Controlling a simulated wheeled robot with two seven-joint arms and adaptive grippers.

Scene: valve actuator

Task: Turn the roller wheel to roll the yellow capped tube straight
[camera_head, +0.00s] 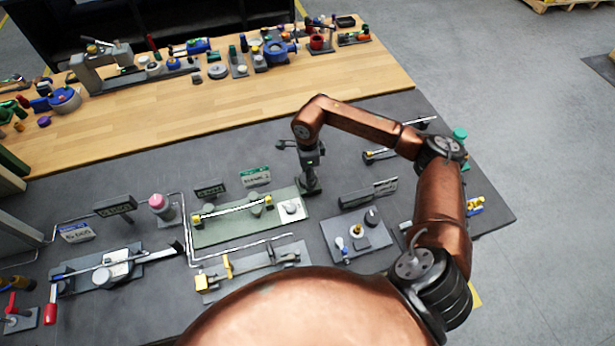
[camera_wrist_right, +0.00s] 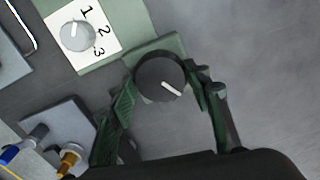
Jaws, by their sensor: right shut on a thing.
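The yellow capped tube (camera_head: 232,208) lies along a green base plate (camera_head: 222,232), with a yellow cap at each end. It does not show in the right wrist view. The roller wheel, a dark round knob (camera_wrist_right: 158,76) with a white mark, is at the edge of the green plate in the right wrist view. My right gripper (camera_wrist_right: 163,82) points down and is shut on it, one finger on each side. In the head view the right gripper (camera_head: 309,180) is at the right end of the green plate, and mostly hides the wheel. My left gripper is not in view.
A white dial plate (camera_wrist_right: 98,49) with a grey knob and numbers is beside the wheel. A fixture with knobs (camera_head: 357,236) stands to the right, and another with yellow parts (camera_head: 252,270) is in front. A pink-capped post (camera_head: 157,203) stands left.

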